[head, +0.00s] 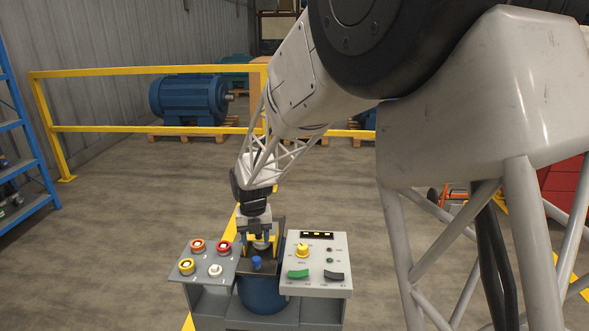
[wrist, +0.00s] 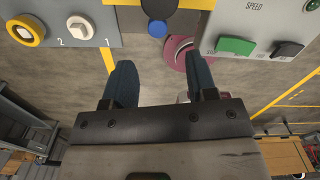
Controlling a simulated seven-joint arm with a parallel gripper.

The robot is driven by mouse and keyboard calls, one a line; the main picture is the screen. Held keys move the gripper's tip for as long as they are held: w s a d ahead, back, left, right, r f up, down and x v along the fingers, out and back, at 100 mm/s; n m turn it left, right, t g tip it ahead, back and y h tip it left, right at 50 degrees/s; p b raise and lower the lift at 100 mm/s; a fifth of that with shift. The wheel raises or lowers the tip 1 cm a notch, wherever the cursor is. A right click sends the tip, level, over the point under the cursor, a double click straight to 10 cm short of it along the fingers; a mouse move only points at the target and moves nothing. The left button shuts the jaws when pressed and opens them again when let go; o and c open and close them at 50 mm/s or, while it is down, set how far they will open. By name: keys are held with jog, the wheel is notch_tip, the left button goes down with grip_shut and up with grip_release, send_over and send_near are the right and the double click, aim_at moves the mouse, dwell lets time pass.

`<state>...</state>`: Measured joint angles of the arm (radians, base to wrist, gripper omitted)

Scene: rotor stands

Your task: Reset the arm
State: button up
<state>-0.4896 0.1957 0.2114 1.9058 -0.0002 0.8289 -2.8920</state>
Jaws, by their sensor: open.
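My gripper (head: 256,237) hangs over the middle of a grey stand in the head view. In the wrist view, the two dark blue fingers of my gripper (wrist: 160,72) are apart with nothing between them. The blue knob (head: 257,263) is just in front of my gripper in the head view and shows at the top of the wrist view (wrist: 157,28). The blue drum (head: 262,296) sits between the two panels. In the wrist view, a reddish round part (wrist: 178,52) is partly hidden behind the right finger.
The left panel (head: 207,274) carries several round knobs in red, orange, yellow and white. The right panel (head: 318,264) has a yellow dial, a green rocker, a dark rocker and a display. A yellow rail (head: 150,70) and a blue motor (head: 190,98) stand behind. Floor between is clear.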

jog(key=s+d+r+m+t, duration=0.1)
jog(key=s+d+r+m, duration=0.6)
jog(key=d+m, duration=0.35)
jog(key=s+d+r+m, duration=0.7)
jog(key=d+m, duration=0.2)
jog(key=d, duration=0.3)
jog(key=s+d+m, duration=0.6)
jog(key=s+m, duration=0.3)
jog(key=s, duration=0.1)
jog(key=s+d+r+m+t, duration=0.1)
jog(key=s+d+m, duration=0.5)
jog(key=s+m, duration=0.4)
jog(key=shift+s+d+r+t, duration=0.3)
jog(key=shift+s, duration=0.5)
jog(key=shift+m, duration=0.25)
dwell(0.5)
